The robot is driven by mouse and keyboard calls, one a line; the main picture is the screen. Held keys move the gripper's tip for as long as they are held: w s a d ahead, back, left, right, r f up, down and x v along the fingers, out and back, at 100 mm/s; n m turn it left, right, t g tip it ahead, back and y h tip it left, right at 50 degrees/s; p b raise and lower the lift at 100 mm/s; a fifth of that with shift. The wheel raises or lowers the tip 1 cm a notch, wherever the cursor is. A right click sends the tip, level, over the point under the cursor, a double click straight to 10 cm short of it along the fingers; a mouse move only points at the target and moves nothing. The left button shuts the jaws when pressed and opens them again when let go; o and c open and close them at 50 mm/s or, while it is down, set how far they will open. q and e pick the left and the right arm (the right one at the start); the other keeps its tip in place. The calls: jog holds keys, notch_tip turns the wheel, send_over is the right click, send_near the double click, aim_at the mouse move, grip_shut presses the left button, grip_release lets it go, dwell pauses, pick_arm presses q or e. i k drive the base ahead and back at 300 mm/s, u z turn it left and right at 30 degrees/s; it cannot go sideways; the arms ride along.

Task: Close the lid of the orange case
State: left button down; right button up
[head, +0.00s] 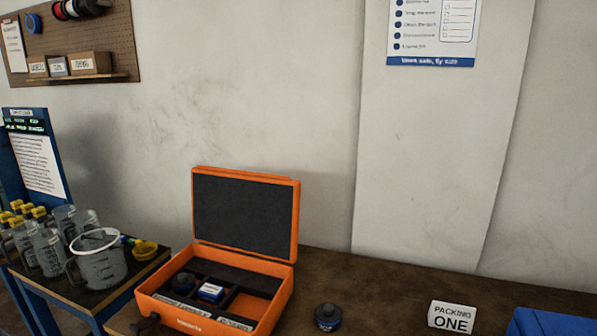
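The orange case (268,318) stands on the brown table, with its lid (245,172) open and upright at the back. The lid's inside is lined with dark foam. The base has dark compartments; a dark round item (184,282) and a blue item with a white top (211,291) sit in it. Neither of my grippers shows in the head view.
A dark round container (328,317) stands on the table (400,285) right of the case. A white "PACKING ONE" sign (452,316) and a blue box (550,323) stand further right. Left, a blue-framed stand holds jugs (98,262) and bottles. A wall rises behind.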

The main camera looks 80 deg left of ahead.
aim_at(251, 213)
jog(key=k, duration=0.9)
jog(key=u, duration=1.25)
jog(key=i, duration=0.2)
jog(key=u, duration=0.15)
